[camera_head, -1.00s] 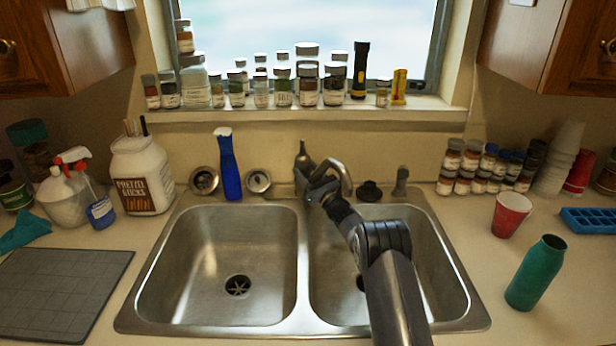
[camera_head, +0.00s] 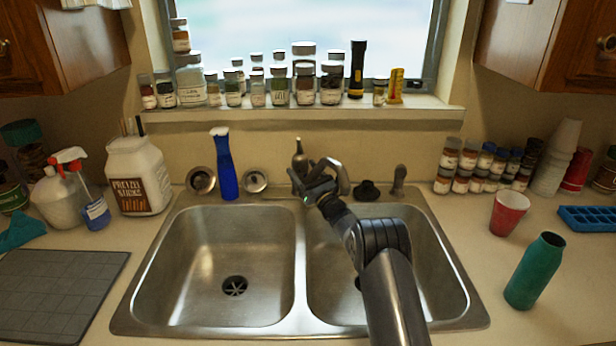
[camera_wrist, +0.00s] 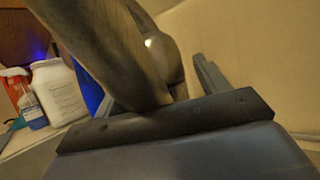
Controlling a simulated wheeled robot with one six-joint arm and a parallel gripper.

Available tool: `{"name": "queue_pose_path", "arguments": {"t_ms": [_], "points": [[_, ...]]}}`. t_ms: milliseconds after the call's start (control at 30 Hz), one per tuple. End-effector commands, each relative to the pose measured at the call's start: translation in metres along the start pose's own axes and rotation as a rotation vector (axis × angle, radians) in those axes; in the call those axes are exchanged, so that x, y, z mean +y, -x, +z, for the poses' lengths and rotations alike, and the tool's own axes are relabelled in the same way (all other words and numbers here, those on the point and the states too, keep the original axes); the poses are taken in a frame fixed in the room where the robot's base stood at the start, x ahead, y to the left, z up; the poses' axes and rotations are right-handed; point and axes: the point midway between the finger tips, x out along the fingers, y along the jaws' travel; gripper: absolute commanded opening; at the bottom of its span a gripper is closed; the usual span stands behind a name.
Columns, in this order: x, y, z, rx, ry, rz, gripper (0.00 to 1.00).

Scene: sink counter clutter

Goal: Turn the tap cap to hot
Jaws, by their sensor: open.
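The metal tap stands behind the divider of the double sink. Its upright pointed top (camera_head: 299,158) shows above my gripper, and its curved spout (camera_head: 343,178) shows to the right. My gripper (camera_head: 304,182) is at the tap and hides much of its base; it is open. In the wrist view the tap's metal (camera_wrist: 110,50) crosses close in front of the jaws, with a rounded, shiny part (camera_wrist: 165,58) beyond. One finger (camera_wrist: 208,78) shows right of this metal; the other is hidden. I cannot tell whether a finger touches the tap. No hot or cold mark is readable.
A blue bottle (camera_head: 225,165) stands left of the tap. A black stopper (camera_head: 368,190) and a side sprayer (camera_head: 399,180) are to the right. Jars line the window sill (camera_head: 300,115) above. The left basin (camera_head: 215,260) is empty.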

Motion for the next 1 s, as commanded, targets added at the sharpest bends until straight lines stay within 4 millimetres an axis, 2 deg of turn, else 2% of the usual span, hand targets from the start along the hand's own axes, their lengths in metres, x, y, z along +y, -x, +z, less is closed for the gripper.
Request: {"name": "queue_pose_path", "arguments": {"t_ms": [267,700,1000], "points": [[-0.001,0.025,-0.001,0.002,-0.001,-0.002,0.7],[-0.001,0.093,-0.001,0.0,0.0,-0.001,0.7],[0.0,0.107,0.0,0.0,0.001,0.0,0.7]]}}
